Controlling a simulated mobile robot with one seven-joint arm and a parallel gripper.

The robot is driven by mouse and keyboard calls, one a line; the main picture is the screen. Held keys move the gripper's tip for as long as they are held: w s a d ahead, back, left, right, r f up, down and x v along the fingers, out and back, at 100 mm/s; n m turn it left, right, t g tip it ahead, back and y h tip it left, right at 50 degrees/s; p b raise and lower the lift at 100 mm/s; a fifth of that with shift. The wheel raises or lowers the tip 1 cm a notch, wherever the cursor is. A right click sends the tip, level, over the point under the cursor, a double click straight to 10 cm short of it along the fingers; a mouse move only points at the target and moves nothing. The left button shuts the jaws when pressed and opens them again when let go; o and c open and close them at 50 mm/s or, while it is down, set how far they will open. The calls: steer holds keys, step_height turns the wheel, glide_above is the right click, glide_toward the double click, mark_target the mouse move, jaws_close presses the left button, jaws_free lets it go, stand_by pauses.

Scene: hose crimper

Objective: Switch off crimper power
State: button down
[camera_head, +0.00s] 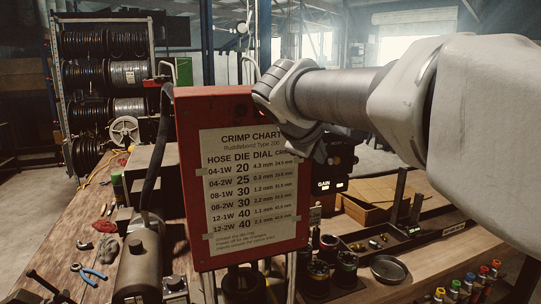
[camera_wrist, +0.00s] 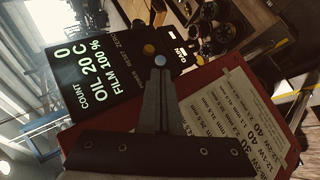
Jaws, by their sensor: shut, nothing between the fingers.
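The crimper's red panel (camera_head: 185,120) with a taped crimp chart (camera_head: 250,190) stands in the middle of the head view. Behind its right edge is a black control box (camera_head: 343,168), partly hidden by my arm. In the wrist view its display (camera_wrist: 95,75) is lit and reads count 0, oil 20 C, film 100 %. A pale round control (camera_wrist: 148,50) and an amber one (camera_wrist: 160,60) sit on its face. The tips are unclear in the head view.
A wooden bench (camera_head: 95,225) carries pliers (camera_head: 88,274) at the left. A round metal dish (camera_head: 388,268) and dark dies (camera_head: 345,268) stand at the right. A hose reel rack (camera_head: 105,75) is behind. The red panel's edge is close beside my gripper.

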steer(key=shift+s+d+f+m+t+b, duration=0.15)
steer(key=shift+f+t+b, duration=0.15)
steer(key=shift+b, duration=1.05)
steer(key=shift+s+a+f+m+t+b, duration=0.15)
steer(key=shift+t+b, duration=0.3)
steer(key=shift+b, duration=0.95)
steer(key=shift+s+d+f+m+t+b, duration=0.1)
steer(key=shift+f+m+t+b, duration=0.2)
steer(key=shift+b, duration=1.05)
steer(key=shift+f+t+b, duration=0.15)
steer(key=shift+t+b, duration=0.2)
steer(key=shift+b, duration=0.9)
steer(key=shift+f+b, duration=0.1)
steer(key=shift+b, duration=0.55)
steer(key=m+t+b, duration=0.1)
steer(key=b, duration=0.4)
steer(key=f+t+b, duration=0.1)
steer(key=t+b, duration=0.1)
steer(key=b, duration=0.3)
steer(key=shift+s+d+f+m+b, duration=0.1)
steer(key=shift+s+f+m+b, duration=0.1)
steer(key=shift+m+b, duration=0.2)
steer(key=shift+r+p, duration=0.2)
steer(key=shift+p, duration=0.15)
steer(key=shift+r, duration=0.1)
